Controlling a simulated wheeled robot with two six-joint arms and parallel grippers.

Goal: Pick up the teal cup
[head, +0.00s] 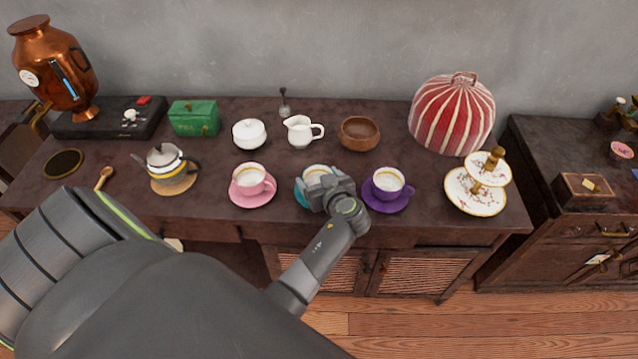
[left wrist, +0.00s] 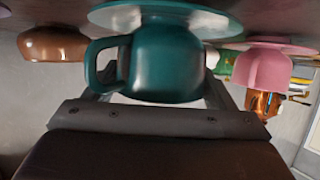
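The teal cup (head: 318,170) stands on its teal saucer (head: 299,193) near the front edge of the table, partly hidden by my left gripper. My left gripper (head: 322,187) is at the near side of the cup. In the left wrist view, which is upside down, the teal cup (left wrist: 168,62) fills the middle, with its handle to the left and its saucer (left wrist: 112,14) against its base. The fingers (left wrist: 163,90) reach along both sides of the cup and look open; contact is hard to judge. My right gripper is not in view.
A pink cup (head: 250,180) stands left of the teal cup and a purple-saucer cup (head: 388,183) close on its right. A white creamer (head: 299,134) and a wooden bowl (head: 359,134) stand behind. A tiered stand (head: 461,191) is further right.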

